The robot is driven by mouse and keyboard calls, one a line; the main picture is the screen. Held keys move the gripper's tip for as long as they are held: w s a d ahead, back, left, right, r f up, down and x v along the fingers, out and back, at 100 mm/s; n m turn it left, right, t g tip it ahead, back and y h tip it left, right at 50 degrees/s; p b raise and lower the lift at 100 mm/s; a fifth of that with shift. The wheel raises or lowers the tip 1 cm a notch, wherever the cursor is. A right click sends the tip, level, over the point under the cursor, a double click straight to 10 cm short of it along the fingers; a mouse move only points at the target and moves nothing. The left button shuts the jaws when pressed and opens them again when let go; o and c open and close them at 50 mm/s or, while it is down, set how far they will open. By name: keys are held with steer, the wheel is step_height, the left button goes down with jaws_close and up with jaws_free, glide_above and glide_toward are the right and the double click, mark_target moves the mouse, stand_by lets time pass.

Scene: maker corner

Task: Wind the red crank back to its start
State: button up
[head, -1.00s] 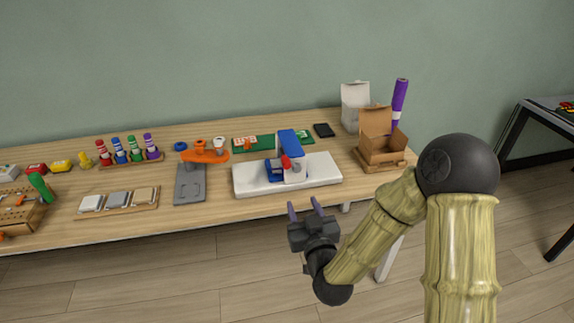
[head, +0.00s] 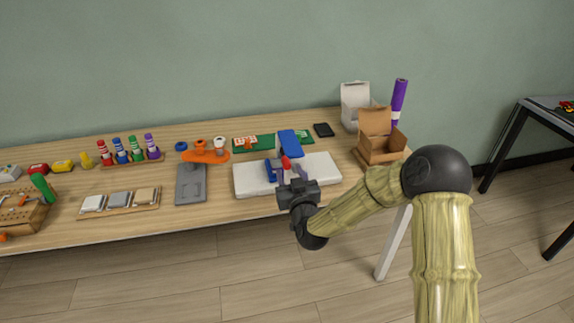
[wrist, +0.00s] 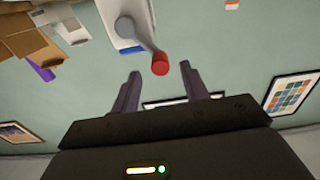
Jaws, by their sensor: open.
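The red crank knob (head: 286,162) is on the front of a blue and white device (head: 288,142), which stands on a white base (head: 325,172). In the wrist view the red knob (wrist: 160,64) sits at the end of a grey crank arm (wrist: 141,36). My gripper (head: 289,171) is at the front of the device, with its fingers pointing toward the crank. In the wrist view my gripper (wrist: 159,69) is open, and the knob appears in the gap between its fingertips. I see no finger touching the knob; its exact depth is hard to tell.
An open cardboard box (head: 382,150) on a wooden tray stands right of the base. A grey plate (head: 191,184) and an orange part (head: 206,156) lie to its left. A green board (head: 262,143) lies behind. The floor in front of the table is clear.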

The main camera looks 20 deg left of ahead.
mark_target(288, 167)
steer(key=shift+x, duration=2.25)
jaws_close()
